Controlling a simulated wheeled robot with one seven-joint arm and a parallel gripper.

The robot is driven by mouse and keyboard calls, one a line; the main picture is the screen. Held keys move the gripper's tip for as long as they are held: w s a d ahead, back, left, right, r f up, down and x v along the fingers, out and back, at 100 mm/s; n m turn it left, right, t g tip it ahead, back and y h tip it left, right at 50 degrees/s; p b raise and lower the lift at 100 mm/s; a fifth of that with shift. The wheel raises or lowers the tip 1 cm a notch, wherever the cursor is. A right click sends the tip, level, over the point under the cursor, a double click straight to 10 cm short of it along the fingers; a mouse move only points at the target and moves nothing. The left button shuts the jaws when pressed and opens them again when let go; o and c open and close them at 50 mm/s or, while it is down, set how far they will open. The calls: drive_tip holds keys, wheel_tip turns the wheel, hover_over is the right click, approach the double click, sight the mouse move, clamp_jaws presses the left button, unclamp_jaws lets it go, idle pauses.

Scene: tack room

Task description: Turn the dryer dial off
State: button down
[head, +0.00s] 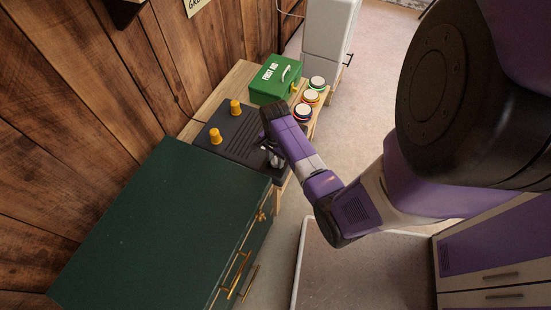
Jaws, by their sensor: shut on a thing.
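The dryer (228,145) is a flat black unit with slotted vents and two yellow upright posts on top. It sits on a wooden bench, beside the green cabinet. My gripper (273,158) is at the dryer's front right edge, with its metallic fingers pointing down toward the front side. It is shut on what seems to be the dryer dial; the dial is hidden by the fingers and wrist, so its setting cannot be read.
A green first aid box (275,80) and several round tins (310,96) stand on the wooden bench (239,74) behind. A dark green cabinet (160,230) is at near left, a white fridge-like unit (328,30) at the back. Floor right of the bench is open.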

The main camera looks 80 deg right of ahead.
drive_tip(key=shift+r, duration=0.1)
drive_tip(key=shift+r+n+p, duration=0.1)
drive_tip(key=shift+n+p, duration=0.95)
drive_tip(key=shift+n, duration=0.05)
drive_tip(key=n+p, duration=0.2)
drive_tip(key=n, duration=0.1)
drive_tip(key=shift+n, duration=0.3)
drive_tip(key=n+p, duration=0.1)
drive_tip(key=n, duration=0.2)
drive_tip(key=n+p, duration=0.1)
drive_tip(key=n, duration=0.1)
drive_tip(key=shift+f+n+p, duration=0.2)
drive_tip(key=shift+n+p, duration=0.15)
drive_tip(key=shift+n, duration=0.35)
drive_tip(key=c, duration=1)
unclamp_jaws()
drive_tip(key=shift+o, duration=0.2)
drive_tip(key=shift+r, duration=0.1)
